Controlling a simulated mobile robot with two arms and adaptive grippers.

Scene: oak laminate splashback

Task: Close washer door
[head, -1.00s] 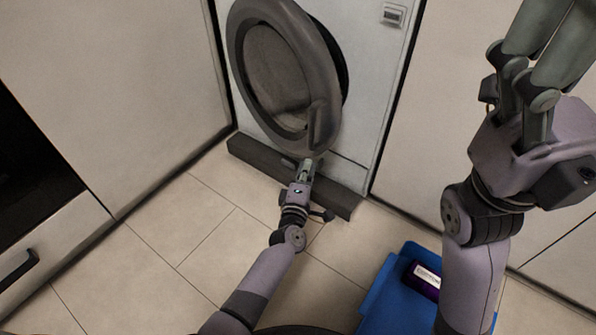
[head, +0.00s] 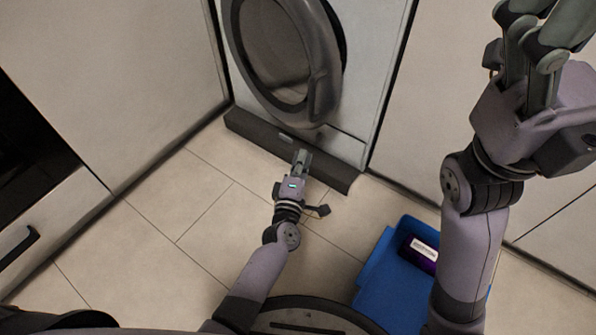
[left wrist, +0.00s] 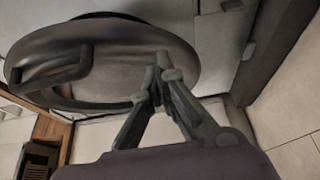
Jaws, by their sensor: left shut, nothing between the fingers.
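The washer door (head: 325,82) is a round dark grey ring with a glass centre and a handle at its lower right. It stands at an angle to the white washer front (head: 370,70), with a dark gap behind its right side, so it looks partly open. My left gripper (head: 302,157) is shut and empty, just below the door's lower edge. In the left wrist view, its closed fingertips (left wrist: 160,65) overlap the door (left wrist: 45,45); contact cannot be told. My right gripper (head: 540,25) is raised at the upper right, its fingertips cut off by the frame.
A dark plinth (head: 250,131) runs along the washer's base. A blue crate (head: 376,280) holding a purple item (head: 419,254) stands on the tiled floor at lower right. A cabinet side (head: 110,80) borders the left. Floor tiles left of my arm are clear.

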